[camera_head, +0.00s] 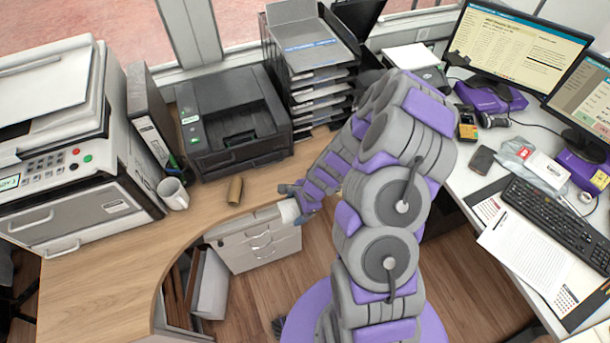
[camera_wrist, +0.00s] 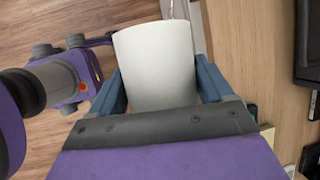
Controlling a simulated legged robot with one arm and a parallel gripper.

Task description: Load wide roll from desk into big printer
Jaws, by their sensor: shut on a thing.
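A white wide roll (camera_wrist: 155,62) sits between the two blue fingers of my gripper (camera_wrist: 160,86) in the wrist view. My gripper is shut on it, with a finger on each side. In the head view the roll (camera_head: 288,211) shows as a small white piece at my gripper (camera_head: 295,204), by the wooden desk's front edge; the fingers partly hide it. A black printer (camera_head: 228,115) stands on the desk at the back, behind and left of my gripper. A larger white and grey machine (camera_head: 65,150) stands at the far left. I cannot tell which is the big printer.
Stacked trays (camera_head: 318,75) stand right of the black printer. White drawers (camera_head: 262,243) are below the desk edge. The desk's front left is clear.

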